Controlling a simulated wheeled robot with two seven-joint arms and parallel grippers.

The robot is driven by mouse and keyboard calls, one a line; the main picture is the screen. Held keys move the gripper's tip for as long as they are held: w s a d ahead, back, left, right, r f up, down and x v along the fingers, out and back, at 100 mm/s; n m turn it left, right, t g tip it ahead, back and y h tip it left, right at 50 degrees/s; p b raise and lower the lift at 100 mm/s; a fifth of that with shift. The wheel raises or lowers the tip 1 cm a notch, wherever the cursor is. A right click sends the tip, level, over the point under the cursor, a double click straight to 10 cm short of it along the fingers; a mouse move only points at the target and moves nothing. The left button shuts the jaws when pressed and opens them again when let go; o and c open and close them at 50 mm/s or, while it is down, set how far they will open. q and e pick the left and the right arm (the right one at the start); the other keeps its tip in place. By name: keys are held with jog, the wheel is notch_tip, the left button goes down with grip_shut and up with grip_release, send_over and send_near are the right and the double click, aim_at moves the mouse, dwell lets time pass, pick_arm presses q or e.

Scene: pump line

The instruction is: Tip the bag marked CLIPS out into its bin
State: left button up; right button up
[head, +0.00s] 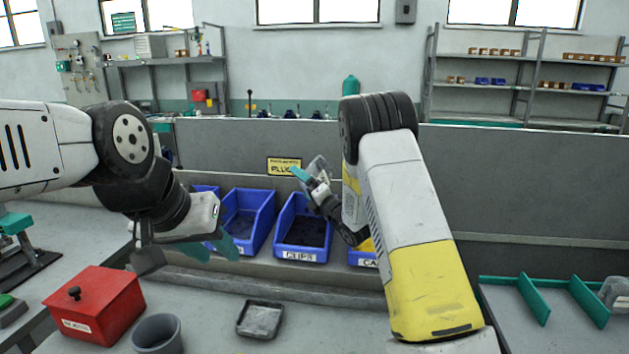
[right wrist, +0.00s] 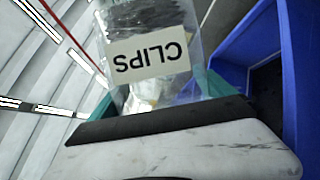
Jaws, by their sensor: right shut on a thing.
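My right gripper (head: 306,176) is shut on a clear bag (head: 319,165), held up above and behind the blue bins. In the right wrist view the bag's white label (right wrist: 147,55) reads CLIPS upside down, and pale contents show below it, between the teal fingers (right wrist: 165,90). The blue bin marked CLIPS (head: 300,255) stands below the bag, with dark contents inside. A blue bin wall also shows at the right of the right wrist view (right wrist: 301,70). My left gripper (head: 212,250) is open and empty, in front of the bin to the left.
Another blue bin (head: 262,222) stands left of the CLIPS bin; one marked CA (head: 362,259) is partly hidden by my right arm. A PLUGS sign (head: 284,166) is behind. A red box (head: 97,306), grey cup (head: 157,334) and black tray (head: 260,319) sit in front.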

notch_tip(320, 180, up, 11)
jog(key=m+g, duration=0.6)
jog(key=m, duration=1.4)
jog(key=shift+m+g, duration=0.3)
jog(key=shift+m, duration=0.1)
dwell(0.9)
